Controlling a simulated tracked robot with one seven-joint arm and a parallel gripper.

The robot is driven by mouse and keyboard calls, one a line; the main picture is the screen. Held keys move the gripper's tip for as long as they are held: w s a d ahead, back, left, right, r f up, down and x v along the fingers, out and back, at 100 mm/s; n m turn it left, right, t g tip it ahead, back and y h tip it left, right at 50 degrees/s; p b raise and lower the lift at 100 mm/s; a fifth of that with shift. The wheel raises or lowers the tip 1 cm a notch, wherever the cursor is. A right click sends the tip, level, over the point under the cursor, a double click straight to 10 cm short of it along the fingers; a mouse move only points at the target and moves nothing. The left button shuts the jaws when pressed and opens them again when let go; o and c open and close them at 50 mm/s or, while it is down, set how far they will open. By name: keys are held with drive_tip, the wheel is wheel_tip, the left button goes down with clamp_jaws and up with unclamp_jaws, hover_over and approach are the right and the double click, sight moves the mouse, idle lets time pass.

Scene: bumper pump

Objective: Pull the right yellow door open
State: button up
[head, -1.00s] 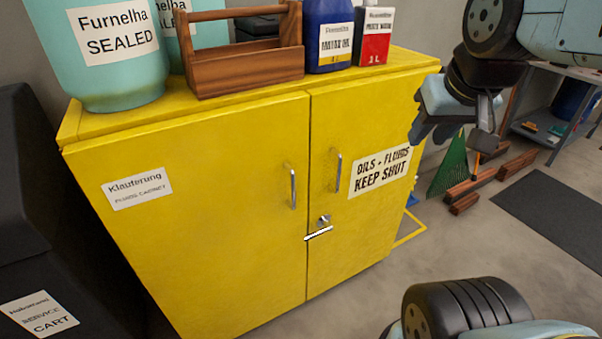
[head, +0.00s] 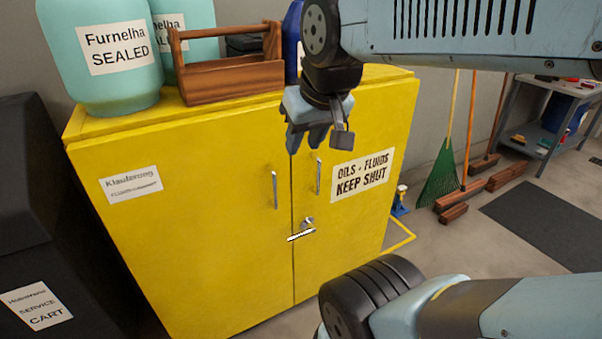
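The right yellow door (head: 350,235) of the yellow cabinet is shut and carries an "OILS + FLUIDS KEEP SHUT" label. Its upright metal handle (head: 318,176) is near its left edge. A lock with a pale lever (head: 301,235) sits at the seam, below the handles. The left yellow door (head: 180,240) is also shut, with its own handle (head: 275,190). My gripper (head: 306,143) hangs above the right door's handle in the picture, fingers pointing down. Its fingers look apart with nothing between them. It covers part of the cabinet's upper front.
Teal jugs (head: 100,55), a wooden carrier (head: 228,75) and a partly hidden blue bottle (head: 292,40) stand on the cabinet. A dark service cart (head: 40,200) is at left. Floor in front of the right door looks clear.

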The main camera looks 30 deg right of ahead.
drive_tip(key=w+d+f+m+g+y, duration=0.2)
drive_tip(key=w+d+f+m+y, duration=0.3)
drive_tip(key=f, duration=0.4)
drive_tip(key=w+d+f+m+g+y, duration=0.2)
drive_tip(key=w+f+m+g+y, duration=0.1)
drive_tip(key=w+f+m, duration=0.45)
drive_tip(key=w+d+f+m+t+y, duration=0.1)
drive_tip(key=d+f+m+t, duration=0.65)
drive_tip(key=d, duration=0.25)
drive_tip(key=w+d+f+m+t+y, duration=0.1)
drive_tip(key=d+f+m+t+y, duration=0.1)
drive_tip(key=d+f+m+t, duration=0.6)
wheel_tip(320, 180, up, 2)
drive_tip(key=g, duration=0.2)
hover_over(317, 193)
drive_tip(key=shift+w+d+r+m+t, duration=0.1)
drive_tip(key=shift+w+d+m+t, duration=0.15)
drive_tip(key=shift+m, duration=0.15)
clamp_jaws()
